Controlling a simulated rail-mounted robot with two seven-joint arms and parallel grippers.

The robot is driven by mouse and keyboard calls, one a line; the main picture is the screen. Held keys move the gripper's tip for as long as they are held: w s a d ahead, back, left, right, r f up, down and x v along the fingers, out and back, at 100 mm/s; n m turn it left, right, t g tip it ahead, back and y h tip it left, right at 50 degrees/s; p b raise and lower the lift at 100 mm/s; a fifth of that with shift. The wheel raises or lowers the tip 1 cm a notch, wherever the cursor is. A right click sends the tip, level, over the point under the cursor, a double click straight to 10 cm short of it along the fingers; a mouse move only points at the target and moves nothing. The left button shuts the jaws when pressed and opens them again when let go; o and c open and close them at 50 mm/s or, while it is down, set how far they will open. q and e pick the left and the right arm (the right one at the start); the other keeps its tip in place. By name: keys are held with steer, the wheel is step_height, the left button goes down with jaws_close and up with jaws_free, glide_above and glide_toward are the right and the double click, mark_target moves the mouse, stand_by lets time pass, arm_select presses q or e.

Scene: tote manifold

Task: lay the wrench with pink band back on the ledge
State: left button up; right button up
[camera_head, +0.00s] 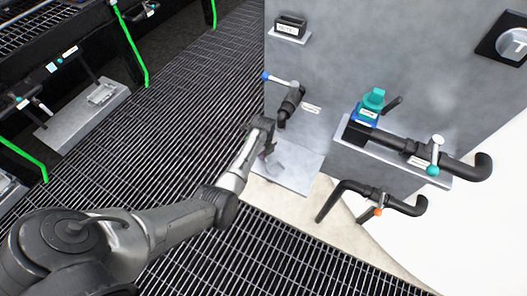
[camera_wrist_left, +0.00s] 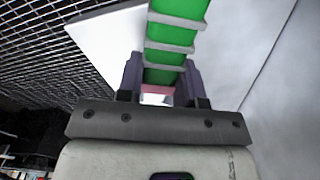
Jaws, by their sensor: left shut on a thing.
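My left gripper (camera_head: 268,148) is over the back left part of the grey ledge (camera_head: 300,178), beside the grey panel. In the left wrist view, the fingers (camera_wrist_left: 160,88) are shut on the wrench with pink band (camera_wrist_left: 178,36). Its visible part is green with pale grey cross bands and runs up out of the picture. Pink shows low between the fingers. In the head view the wrench is mostly hidden by the gripper; I cannot tell whether it touches the ledge. My right gripper is in neither view.
A black pipe with a blue-tipped valve handle (camera_head: 280,80) juts from the panel (camera_head: 330,60) close to my gripper. To the right are a teal-and-blue fitting (camera_head: 368,108), a black pipe (camera_head: 400,146) and an orange-tipped valve (camera_head: 378,211). Dark grating (camera_head: 180,110) lies left.

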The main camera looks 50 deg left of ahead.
arm_select(q)
steer(key=shift+f, duration=0.35)
steer(key=o, duration=1.1)
steer(key=shift+r, duration=0.1)
steer(key=shift+r, duration=0.35)
step_height(320, 180, up, 13)
steer(key=p, duration=0.6)
